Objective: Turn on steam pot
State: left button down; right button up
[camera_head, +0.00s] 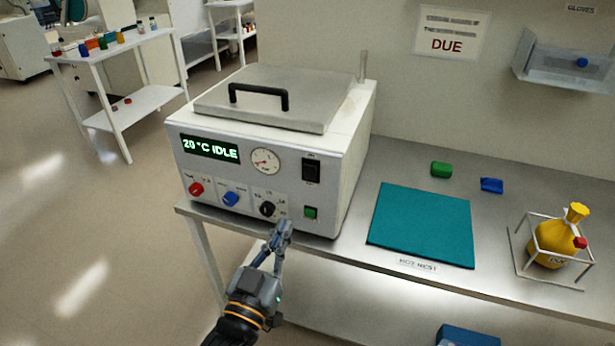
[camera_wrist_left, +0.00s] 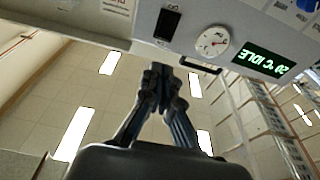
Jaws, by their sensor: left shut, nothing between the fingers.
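The steam pot (camera_head: 270,140) is a white box with a grey lid and black handle on the metal bench. Its display (camera_head: 210,147) reads "20 °C IDLE". Its front carries a dial gauge (camera_head: 265,161), a black rocker switch (camera_head: 311,170), red (camera_head: 196,189), blue (camera_head: 231,198) and black (camera_head: 267,209) knobs, and a green button (camera_head: 310,212). My left gripper (camera_head: 282,228) is shut and empty, in front of the panel just below the black knob and left of the green button. In the wrist view the shut fingers (camera_wrist_left: 163,75) point toward the panel; contact cannot be told. My right gripper is not in view.
A teal mat (camera_head: 422,224) lies right of the pot, labelled "HOT NEST". Behind it are a green block (camera_head: 441,169) and a blue block (camera_head: 491,185). A yellow flask (camera_head: 555,240) stands in a wire rack at the right. A side table (camera_head: 120,50) stands at the far left.

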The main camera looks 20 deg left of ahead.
aim_at(311, 167)
pick_arm(q)
jog(key=w+r+p, duration=0.1)
jog(key=w, duration=0.8)
jog(key=w+r+p, duration=0.1)
jog(key=w, duration=0.3)
jog(key=shift+w+d+r+p, duration=0.25)
jog(key=shift+w+r+p, duration=0.05)
jog(key=shift+w+r, duration=0.1)
jog(key=p, duration=0.1)
jog(key=r+p, duration=0.1)
jog(key=shift+w+g+p, duration=0.2)
jog(key=shift+g+p, duration=0.1)
jog(key=shift+p, duration=0.1)
jog(key=shift+f, duration=0.4)
